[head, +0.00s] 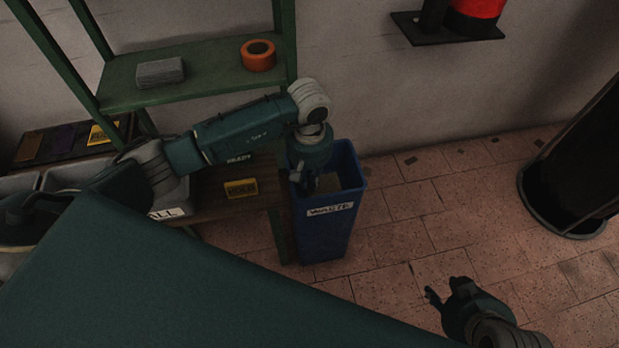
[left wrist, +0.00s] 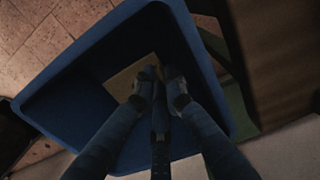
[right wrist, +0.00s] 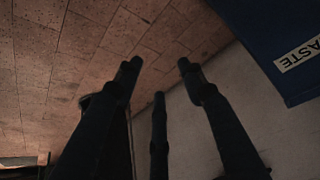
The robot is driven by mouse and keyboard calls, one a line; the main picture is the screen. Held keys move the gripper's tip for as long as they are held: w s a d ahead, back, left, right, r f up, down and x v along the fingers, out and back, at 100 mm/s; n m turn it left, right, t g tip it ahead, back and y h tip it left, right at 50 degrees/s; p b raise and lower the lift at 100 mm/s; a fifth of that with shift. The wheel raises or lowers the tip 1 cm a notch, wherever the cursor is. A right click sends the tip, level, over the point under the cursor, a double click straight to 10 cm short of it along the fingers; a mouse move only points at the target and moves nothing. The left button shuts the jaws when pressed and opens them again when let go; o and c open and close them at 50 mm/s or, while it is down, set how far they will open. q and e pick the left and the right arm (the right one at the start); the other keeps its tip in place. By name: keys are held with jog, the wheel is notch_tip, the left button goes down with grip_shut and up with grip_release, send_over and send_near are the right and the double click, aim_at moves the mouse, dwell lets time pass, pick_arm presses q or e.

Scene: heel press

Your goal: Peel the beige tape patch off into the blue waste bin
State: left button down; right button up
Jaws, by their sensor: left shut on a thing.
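The beige tape patch (left wrist: 124,80) shows at the fingertips of my left gripper (left wrist: 160,75) in the left wrist view, within the outline of the bin's mouth. My left gripper is shut on it, pointing down. In the head view my left gripper (head: 309,184) is at the mouth of the blue waste bin (head: 325,240), and part of the patch shows beside it. How deep the patch hangs is hard to tell. The bin also shows in the right wrist view (right wrist: 265,45). My right gripper (head: 445,293) is open and empty above the tiled floor.
A green shelf (head: 205,80) holds a grey block (head: 160,72) and an orange tape roll (head: 258,54). Grey bins (head: 75,175) stand at the left. A dark round-based object (head: 565,190) stands at the right. The tiled floor between is clear.

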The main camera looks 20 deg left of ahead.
pick_arm(q)
jog(key=shift+f, duration=0.3)
pick_arm(e)
jog(key=shift+w+a+r+t, duration=0.1)
jog(key=shift+w+t, duration=0.05)
jog(key=shift+w, duration=0.2)
jog(key=shift+w+a+r+t, duration=0.1)
jog(key=shift+w+t, duration=0.05)
jog(key=shift+w, duration=0.2)
pick_arm(q)
jog(key=c, duration=1.7)
grip_release()
jog(key=shift+o, duration=0.2)
jog(key=o, duration=0.4)
jog(key=shift+c, duration=0.2)
jog(key=shift+o, duration=0.2)
jog(key=shift+f, duration=0.1)
pick_arm(e)
jog(key=shift+d+f, duration=0.1)
pick_arm(q)
jog(key=shift+a, duration=0.1)
jog(key=shift+a, duration=0.1)
jog(key=shift+c, duration=0.2)
